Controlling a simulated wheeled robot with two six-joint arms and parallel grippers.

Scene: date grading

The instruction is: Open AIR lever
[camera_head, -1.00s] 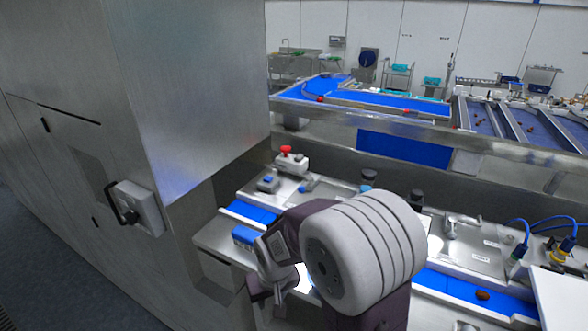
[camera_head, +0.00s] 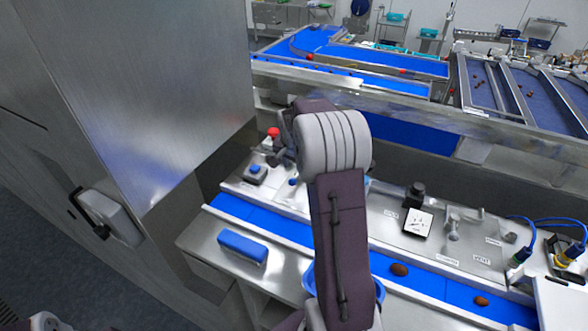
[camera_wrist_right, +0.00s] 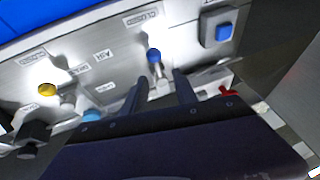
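The lever with a blue knob (camera_wrist_right: 154,55) stands out from the metal panel (camera_wrist_right: 120,75) in the right wrist view, near an upside-down AIR label (camera_wrist_right: 103,55) and a CLOSED label (camera_wrist_right: 141,18). My right gripper (camera_wrist_right: 160,80) is open, with its two dark fingers pointing at this lever. The knob shows just beyond the gap between the fingertips; I cannot tell whether they touch it. In the head view, my right gripper (camera_head: 283,152) is partly hidden by its own wrist, over the left end of the panel. My left gripper is not in view.
A red button (camera_head: 273,132) and a blue button box (camera_head: 255,170) sit close to the gripper. A yellow knob (camera_wrist_right: 47,89) and a light-blue knob (camera_wrist_right: 92,116) are on the same panel. A tall steel cabinet (camera_head: 140,90) bounds the left. Dates lie on the blue belt (camera_head: 440,285).

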